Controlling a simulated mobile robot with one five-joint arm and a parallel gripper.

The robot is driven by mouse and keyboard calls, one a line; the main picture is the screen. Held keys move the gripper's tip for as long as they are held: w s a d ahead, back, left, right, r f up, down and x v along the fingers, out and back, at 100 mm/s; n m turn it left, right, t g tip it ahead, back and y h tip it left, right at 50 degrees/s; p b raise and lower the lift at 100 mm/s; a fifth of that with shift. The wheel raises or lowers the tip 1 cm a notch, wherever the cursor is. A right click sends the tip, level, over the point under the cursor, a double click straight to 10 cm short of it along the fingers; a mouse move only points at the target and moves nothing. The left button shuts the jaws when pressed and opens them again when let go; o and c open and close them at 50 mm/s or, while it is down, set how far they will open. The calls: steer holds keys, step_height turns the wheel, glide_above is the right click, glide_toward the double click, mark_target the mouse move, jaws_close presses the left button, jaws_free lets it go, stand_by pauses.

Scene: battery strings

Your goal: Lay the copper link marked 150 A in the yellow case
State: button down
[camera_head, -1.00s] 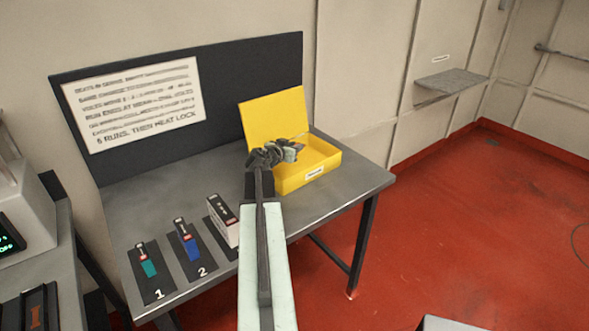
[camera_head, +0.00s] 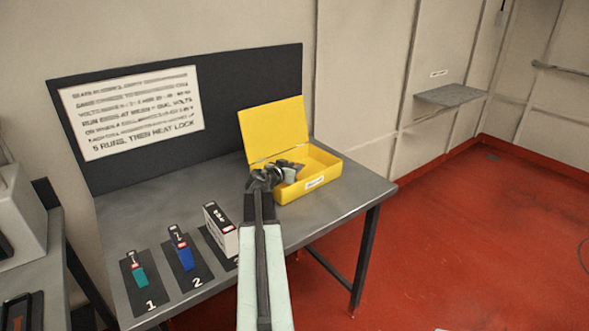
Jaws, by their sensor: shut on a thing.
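The yellow case (camera_head: 327,186) stands open on the grey bench, its lid (camera_head: 273,131) tilted up at the back. My gripper (camera_head: 285,172) is at the left part of the case, over or inside its opening. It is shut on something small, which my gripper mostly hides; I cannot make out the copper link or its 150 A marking. My arm comes up from the bottom and covers the case's front left corner. I cannot tell whether the held thing touches the case floor.
On the bench (camera_head: 150,215), a teal block (camera_head: 139,276), a blue block (camera_head: 184,255) and a white box (camera_head: 222,232) stand on dark numbered mats left of my arm. A lettered sign (camera_head: 132,110) hangs on the dark back panel. Bench right of the case is clear.

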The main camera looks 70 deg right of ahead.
steer(key=shift+s+a+f, duration=0.2)
steer(key=shift+a+f, duration=0.05)
steer(key=shift+f, duration=0.15)
steer(key=c, duration=1.3)
jaws_free()
steer(key=shift+o, duration=0.2)
steer(key=shift+r, duration=0.2)
steer(key=shift+r+p, duration=0.6)
steer(key=shift+p, duration=0.2)
steer(key=p+v, duration=0.1)
steer(key=v, duration=0.4)
steer(key=p+v, duration=0.2)
steer(key=v, duration=0.4)
steer(key=shift+w+a+f, duration=0.15)
steer(key=shift+w+a, duration=0.1)
